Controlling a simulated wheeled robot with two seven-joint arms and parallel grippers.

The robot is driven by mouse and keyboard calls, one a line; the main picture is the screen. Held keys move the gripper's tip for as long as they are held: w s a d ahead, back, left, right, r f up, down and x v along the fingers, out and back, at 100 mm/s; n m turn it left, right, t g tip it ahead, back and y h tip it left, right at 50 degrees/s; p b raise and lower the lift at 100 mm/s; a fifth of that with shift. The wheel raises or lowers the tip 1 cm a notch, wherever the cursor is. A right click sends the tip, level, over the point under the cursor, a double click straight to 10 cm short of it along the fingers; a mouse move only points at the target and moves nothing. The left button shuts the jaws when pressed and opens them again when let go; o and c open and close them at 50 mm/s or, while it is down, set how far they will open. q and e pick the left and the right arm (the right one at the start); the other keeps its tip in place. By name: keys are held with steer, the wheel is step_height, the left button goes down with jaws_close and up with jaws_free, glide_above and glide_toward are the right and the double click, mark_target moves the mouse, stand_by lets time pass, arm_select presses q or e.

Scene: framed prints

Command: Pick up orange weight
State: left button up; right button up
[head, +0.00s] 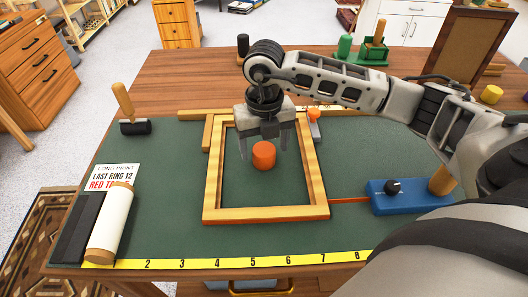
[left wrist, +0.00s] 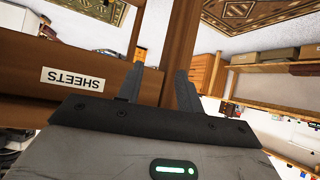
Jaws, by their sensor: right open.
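The orange weight (head: 264,156) is a short cylinder standing on the green mat, inside a light wooden frame (head: 265,214). My right gripper (head: 264,148) reaches down over the frame in the head view. Its fingers are spread, one to each side of the weight in the picture. I see no contact, and cannot tell whether the weight is fully between the fingertips. My left gripper shows only in the left wrist view (left wrist: 159,86), with its two fingers apart and nothing held. A wooden post shows behind the gap between them.
A blue block with a black knob (head: 392,187) sits right of the frame. A white roll (head: 110,222) lies at the left, and a roller with a wooden handle (head: 128,108) behind it. A yellow ruler strip (head: 210,264) runs along the front edge.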

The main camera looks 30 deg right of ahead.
steer(key=shift+f, duration=0.95)
steer(key=shift+r, duration=0.1)
steer(key=c, duration=1.5)
